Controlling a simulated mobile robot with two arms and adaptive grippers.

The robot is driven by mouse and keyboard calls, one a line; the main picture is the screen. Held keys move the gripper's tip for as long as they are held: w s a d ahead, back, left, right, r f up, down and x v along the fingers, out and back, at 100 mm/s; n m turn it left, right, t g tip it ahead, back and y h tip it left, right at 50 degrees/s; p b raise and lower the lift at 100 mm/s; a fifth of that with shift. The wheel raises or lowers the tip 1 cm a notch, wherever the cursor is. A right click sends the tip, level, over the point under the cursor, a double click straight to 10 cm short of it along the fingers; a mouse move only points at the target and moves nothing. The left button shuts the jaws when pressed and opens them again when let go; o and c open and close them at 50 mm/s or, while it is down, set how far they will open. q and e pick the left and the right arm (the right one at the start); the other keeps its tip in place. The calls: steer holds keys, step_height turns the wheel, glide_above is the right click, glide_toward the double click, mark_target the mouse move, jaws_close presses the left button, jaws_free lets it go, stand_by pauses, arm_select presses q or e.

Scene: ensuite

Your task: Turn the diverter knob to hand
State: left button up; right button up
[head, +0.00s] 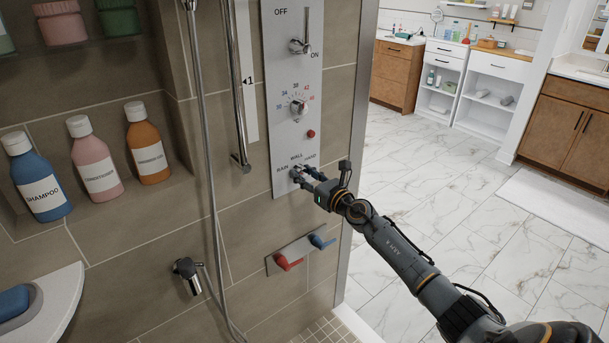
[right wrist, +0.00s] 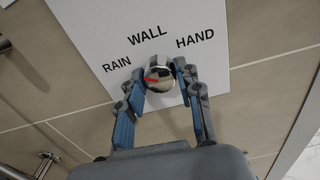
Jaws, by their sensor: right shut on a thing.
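The diverter knob (right wrist: 158,74) is a small shiny round knob low on the grey shower panel (head: 281,108). In the right wrist view, RAIN is printed to its upper left, WALL above it and HAND to its upper right. A red mark shows on the left part of the knob, on the RAIN side. My right gripper (right wrist: 160,70) is shut on the knob, with one blue-grey finger on each side. In the head view the right gripper (head: 303,174) hides most of the knob. My left gripper is not in view.
Above on the panel are a red button (head: 311,134), a temperature dial (head: 298,107) and an OFF/ON lever (head: 299,46). Red (head: 289,262) and blue (head: 321,241) handles sit below. Bottles stand in a niche. Open floor lies right.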

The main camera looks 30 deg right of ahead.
steer(key=shift+m, duration=0.3)
steer(key=m+p, duration=0.1)
steer(key=m, duration=0.3)
steer(key=shift+r+m+p, duration=0.1)
steer(key=shift+m+p, duration=0.3)
steer(key=m+p, duration=0.2)
steer(key=m, duration=0.4)
steer(key=m+p, duration=0.2)
steer(key=m, duration=0.4)
steer(key=shift+m, duration=0.3)
steer(key=m+p, duration=0.2)
steer(key=m, duration=0.3)
steer(key=shift+m, duration=0.3)
steer(key=o, duration=1.2)
steer(key=shift+c, duration=0.2)
